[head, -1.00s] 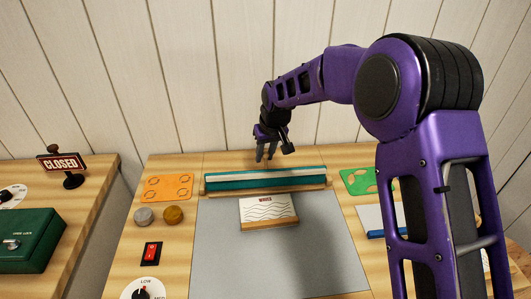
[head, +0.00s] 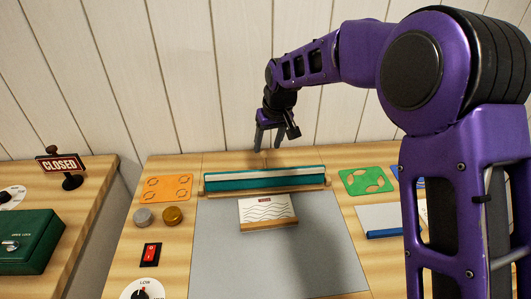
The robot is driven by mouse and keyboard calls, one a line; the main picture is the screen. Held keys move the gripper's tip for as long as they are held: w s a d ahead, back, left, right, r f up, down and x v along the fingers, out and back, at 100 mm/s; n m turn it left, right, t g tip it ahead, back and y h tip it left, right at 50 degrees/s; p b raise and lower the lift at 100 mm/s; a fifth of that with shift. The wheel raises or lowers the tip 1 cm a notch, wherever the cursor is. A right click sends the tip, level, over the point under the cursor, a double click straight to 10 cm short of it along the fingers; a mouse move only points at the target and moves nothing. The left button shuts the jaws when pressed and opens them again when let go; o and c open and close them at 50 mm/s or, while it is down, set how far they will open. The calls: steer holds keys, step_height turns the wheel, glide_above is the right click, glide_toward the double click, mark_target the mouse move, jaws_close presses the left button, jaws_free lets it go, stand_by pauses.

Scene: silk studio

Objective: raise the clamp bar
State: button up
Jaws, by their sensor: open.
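The clamp bar (head: 265,186) is a long wooden bar with green and white cloth along it. It lies across the back of the grey mat (head: 225,245) on the wooden table. I cannot tell how the bar is hinged or what is under the cloth. My gripper (head: 267,144) points down above and behind the middle of the bar. It is open, empty and apart from the bar.
A card with wavy lines (head: 266,212) stands on a wooden holder in front of the bar. An orange template (head: 166,188) lies left of it, a green one (head: 366,181) right. A red switch (head: 150,254) and two round knobs (head: 172,215) sit at left. The wall rises close behind.

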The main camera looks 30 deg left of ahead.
steer(key=v, duration=1.1)
steer(key=shift+r, duration=0.2)
steer(key=shift+w+d, duration=0.1)
steer(key=shift+d, duration=0.05)
